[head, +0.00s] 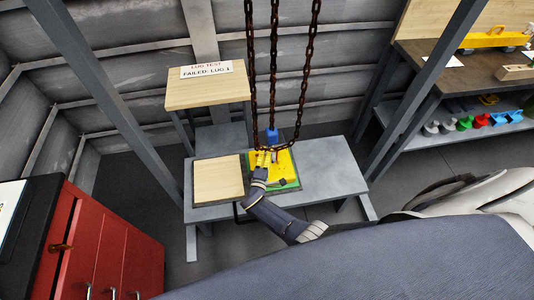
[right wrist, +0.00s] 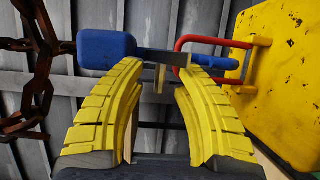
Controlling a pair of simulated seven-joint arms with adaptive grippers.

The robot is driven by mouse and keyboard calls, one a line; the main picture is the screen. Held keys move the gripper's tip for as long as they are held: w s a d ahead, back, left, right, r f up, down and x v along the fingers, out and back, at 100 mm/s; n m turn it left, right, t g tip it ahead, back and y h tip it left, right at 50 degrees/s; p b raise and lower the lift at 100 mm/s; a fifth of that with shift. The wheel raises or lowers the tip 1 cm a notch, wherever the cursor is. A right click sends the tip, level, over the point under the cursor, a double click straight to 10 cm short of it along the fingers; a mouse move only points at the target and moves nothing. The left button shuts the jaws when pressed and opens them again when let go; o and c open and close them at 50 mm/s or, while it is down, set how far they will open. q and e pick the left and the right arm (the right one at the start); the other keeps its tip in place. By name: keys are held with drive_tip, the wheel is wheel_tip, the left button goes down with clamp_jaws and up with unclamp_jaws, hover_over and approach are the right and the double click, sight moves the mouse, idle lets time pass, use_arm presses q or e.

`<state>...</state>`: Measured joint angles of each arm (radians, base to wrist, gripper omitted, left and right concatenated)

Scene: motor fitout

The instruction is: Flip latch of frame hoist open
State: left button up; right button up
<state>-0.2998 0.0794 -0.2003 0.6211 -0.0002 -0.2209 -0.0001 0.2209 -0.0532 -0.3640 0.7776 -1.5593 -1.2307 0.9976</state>
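The hoist's blue hook block (head: 271,135) hangs among rusty chains above the bench in the head view. In the right wrist view, its blue body (right wrist: 107,48) shows at upper left, with a grey bar (right wrist: 160,56) running right from it. A red U-shaped loop (right wrist: 184,58) sits beside the right fingertip, near a yellow plate (right wrist: 285,75). I cannot tell which piece is the latch. My right gripper (head: 266,160) is just below the hook block; in the wrist view its yellow fingers (right wrist: 163,72) are apart, with their tips close to the bar. My left gripper is not in view.
The yellow plate lies on a green base (head: 291,186) on the grey bench (head: 335,180), beside a wooden board (head: 218,180). Rusty chains (head: 274,70) hang close above the gripper. A sign (head: 206,70) reads "FAILED: LUG 1". A red cabinet (head: 105,245) stands at left.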

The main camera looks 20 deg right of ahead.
drive_tip(key=shift+w+d, duration=0.2)
drive_tip(key=shift+w, duration=0.05)
drive_tip(key=shift+c, duration=0.3)
clamp_jaws()
